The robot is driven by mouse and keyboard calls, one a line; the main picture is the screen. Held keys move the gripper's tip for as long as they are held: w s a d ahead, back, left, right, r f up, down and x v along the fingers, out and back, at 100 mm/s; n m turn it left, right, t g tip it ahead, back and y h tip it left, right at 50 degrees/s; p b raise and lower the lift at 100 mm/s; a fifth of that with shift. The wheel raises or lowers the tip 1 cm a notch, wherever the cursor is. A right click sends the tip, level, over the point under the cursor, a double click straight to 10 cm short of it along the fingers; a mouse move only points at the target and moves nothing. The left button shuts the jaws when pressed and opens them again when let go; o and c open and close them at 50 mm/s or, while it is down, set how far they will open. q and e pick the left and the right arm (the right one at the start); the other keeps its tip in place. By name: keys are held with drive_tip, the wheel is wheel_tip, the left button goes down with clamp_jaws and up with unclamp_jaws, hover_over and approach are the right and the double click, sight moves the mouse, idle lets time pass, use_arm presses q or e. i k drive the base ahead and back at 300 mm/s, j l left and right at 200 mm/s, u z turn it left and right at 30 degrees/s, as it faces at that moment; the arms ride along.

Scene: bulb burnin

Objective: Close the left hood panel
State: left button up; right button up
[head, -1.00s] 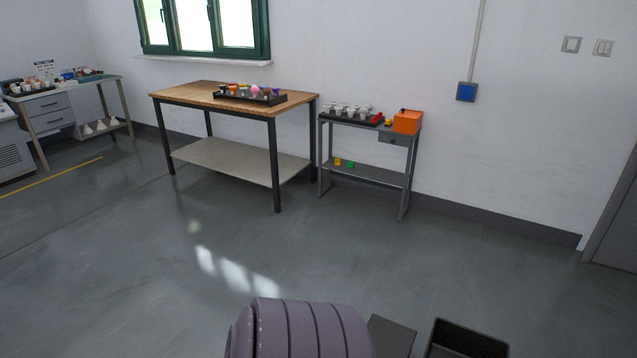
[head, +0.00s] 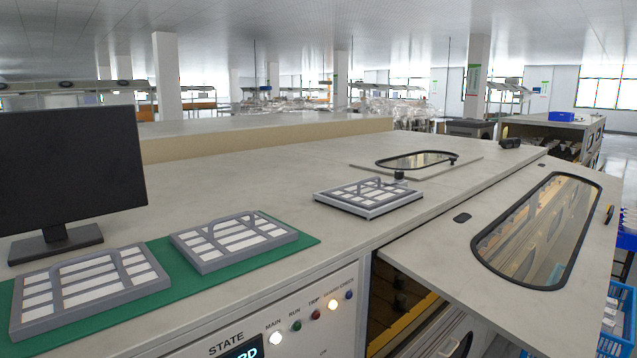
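A light grey hood panel (head: 540,232) with a long, black-rimmed oval window stands raised at the right, sticking out from the edge of the machine top (head: 290,190). A dark opening (head: 395,300) shows beneath it, with yellowish rails and metal parts inside. I cannot tell whether this is the left panel. Neither of my grippers is in view.
Framed grid trays (head: 235,240) lie on a green mat (head: 190,290), and another tray (head: 368,195) lies on the bare top. A black monitor (head: 70,175) stands at left. Blue crates (head: 627,240) stand at right. The front panel has several lights and a display (head: 243,352).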

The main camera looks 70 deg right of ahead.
sight(563, 320)
drive_tip(key=z, duration=3.55)
